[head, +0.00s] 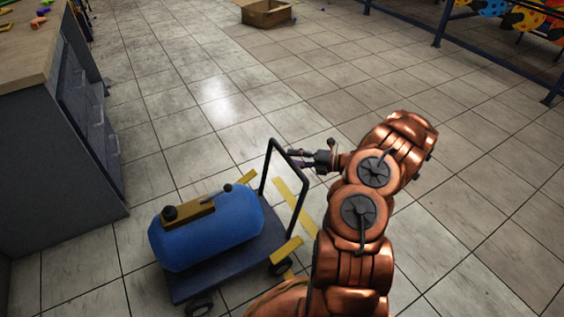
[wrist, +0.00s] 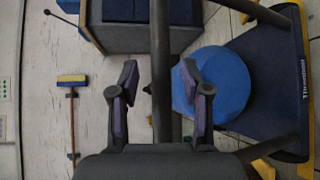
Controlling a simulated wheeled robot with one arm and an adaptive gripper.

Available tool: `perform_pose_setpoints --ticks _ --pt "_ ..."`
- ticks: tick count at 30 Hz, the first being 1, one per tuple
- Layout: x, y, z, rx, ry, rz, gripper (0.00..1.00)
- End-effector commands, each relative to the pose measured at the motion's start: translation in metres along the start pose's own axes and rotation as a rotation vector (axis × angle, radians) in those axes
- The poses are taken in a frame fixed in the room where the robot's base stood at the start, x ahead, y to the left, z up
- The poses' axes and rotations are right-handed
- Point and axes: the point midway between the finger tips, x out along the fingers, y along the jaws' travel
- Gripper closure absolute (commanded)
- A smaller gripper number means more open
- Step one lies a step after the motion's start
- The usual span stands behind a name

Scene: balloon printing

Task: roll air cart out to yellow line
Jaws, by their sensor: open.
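The air cart has a dark flat deck (head: 190,285) and carries a blue air tank (head: 215,238). Its black handle frame (head: 270,165) rises at the right end. In the wrist view the tank (wrist: 218,85) and deck (wrist: 275,65) are at the right. My gripper (head: 295,158) is at the handle's upper right. In the wrist view my gripper (wrist: 160,88) is open, with a dark handle bar (wrist: 160,60) between its fingers and visible gaps on both sides. Yellow line strips (head: 292,200) lie on the floor beside the handle end, partly hidden by the cart.
A grey workbench (head: 60,130) with drawers stands at the left, close to the cart. An open cardboard box (head: 266,13) lies on the floor at the back. A dark railing (head: 480,55) runs at the upper right. The tiled floor between is clear.

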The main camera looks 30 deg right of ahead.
Motion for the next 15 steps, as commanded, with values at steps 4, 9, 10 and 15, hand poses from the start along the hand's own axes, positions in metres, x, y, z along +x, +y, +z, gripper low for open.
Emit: perform_pose_setpoints --ticks 4,9,10,15 --pt "0.019 -0.002 0.0 -0.001 0.0 -0.001 0.53" --pt "0.03 -0.002 0.001 -0.001 -0.003 -0.005 0.53" --pt "0.031 -0.002 0.001 -0.002 -0.003 -0.005 0.53" --pt "0.033 -0.001 0.002 -0.001 -0.005 -0.006 0.53"
